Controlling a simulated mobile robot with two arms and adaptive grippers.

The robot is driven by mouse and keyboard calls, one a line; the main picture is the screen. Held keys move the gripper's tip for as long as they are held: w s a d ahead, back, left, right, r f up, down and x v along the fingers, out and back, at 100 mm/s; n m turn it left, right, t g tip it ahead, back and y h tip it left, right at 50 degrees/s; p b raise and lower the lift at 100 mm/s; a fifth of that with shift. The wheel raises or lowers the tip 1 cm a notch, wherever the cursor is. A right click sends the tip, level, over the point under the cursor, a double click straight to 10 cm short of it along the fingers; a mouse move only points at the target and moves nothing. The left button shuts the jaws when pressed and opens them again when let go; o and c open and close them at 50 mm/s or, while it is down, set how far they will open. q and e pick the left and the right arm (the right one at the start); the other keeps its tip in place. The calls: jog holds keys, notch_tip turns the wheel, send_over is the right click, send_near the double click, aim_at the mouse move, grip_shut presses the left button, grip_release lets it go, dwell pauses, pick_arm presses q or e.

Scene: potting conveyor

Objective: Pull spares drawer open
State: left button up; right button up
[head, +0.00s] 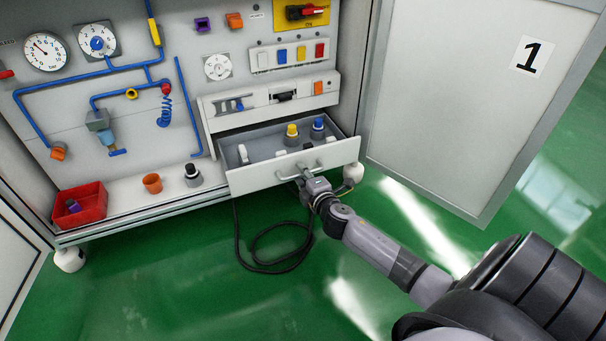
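The spares drawer (250,180) is a light grey drawer low in the cabinet. It stands pulled out, with its inside showing. In it are a yellow-topped part (292,131), a blue-topped part (318,124) and a white part (243,153). Its bar handle (284,178) is on the front panel. My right gripper (302,171) is at the middle of this handle, its narrow fingertips closed on the bar. The fingers are small here and partly hidden by the gripper body. My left gripper is out of view.
A black cable (262,265) lies on the green floor below the drawer. A red bin (80,205), an orange cup (152,183) and a black-topped part (192,175) stand on the shelf at left.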

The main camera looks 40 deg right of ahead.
jog(key=shift+o, duration=0.5)
jog(key=v, duration=1.2)
